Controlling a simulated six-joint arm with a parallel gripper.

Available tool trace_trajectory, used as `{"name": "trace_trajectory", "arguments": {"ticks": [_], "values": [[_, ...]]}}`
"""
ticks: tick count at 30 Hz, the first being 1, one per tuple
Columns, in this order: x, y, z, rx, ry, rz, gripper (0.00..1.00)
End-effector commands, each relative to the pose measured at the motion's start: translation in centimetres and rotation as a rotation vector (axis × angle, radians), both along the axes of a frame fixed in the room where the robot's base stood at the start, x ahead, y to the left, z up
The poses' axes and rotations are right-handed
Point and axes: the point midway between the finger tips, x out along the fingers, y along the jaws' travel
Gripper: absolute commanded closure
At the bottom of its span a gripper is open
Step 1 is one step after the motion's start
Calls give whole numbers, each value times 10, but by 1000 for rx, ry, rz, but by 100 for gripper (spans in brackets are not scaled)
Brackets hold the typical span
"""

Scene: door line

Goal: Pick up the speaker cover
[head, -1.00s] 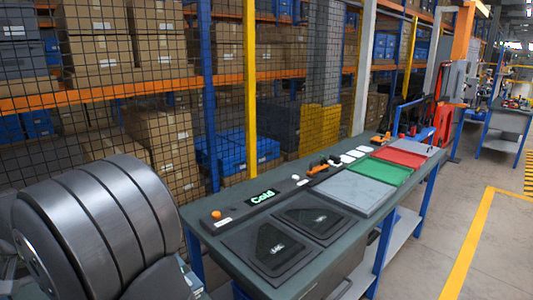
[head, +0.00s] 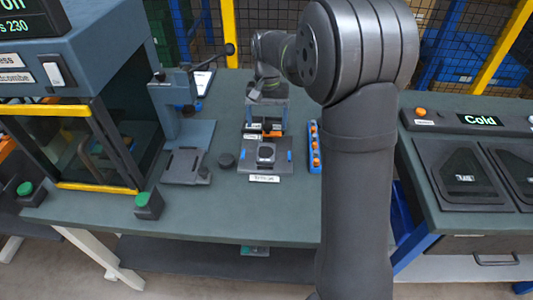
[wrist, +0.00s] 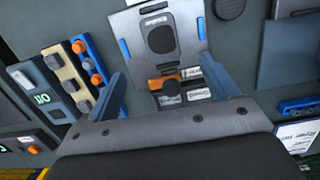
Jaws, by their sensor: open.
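A grey fixture plate (head: 282,168) lies on the bench in the head view, with a dark rounded piece (head: 265,154) on its middle. In the wrist view the plate (wrist: 188,22) and dark piece (wrist: 162,39) are at the top centre. I cannot tell for sure which part is the speaker cover. Small orange and dark parts with white labels (wrist: 200,93) lie between my fingertips in that view. My gripper (wrist: 166,82) is open, its two blue-grey fingers apart, with nothing visibly held. In the head view my gripper (head: 268,98) is small, above the back of the fixture.
A blue strip with orange knobs (head: 314,147) stands right of the fixture. A dark round knob (head: 227,160) and a lever press (head: 186,130) are left. A glass-fronted machine with yellow bars (head: 85,150) fills the far left.

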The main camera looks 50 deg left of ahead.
Motion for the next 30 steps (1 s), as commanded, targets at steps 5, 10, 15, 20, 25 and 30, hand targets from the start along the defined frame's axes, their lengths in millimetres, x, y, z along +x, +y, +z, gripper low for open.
{"name": "trace_trajectory", "arguments": {"ticks": [5, 10, 15, 20, 25, 30], "values": [[-4, -4, -36, -3, 1, 0, 20], [-6, -6, -53, 0, 0, 0, 20], [-7, -6, -66, -2, 1, 0, 20], [-9, -6, -91, -3, 1, 0, 20], [-10, -8, -106, -1, -1, 0, 20], [-10, -8, -107, 0, -1, 0, 20]]}}
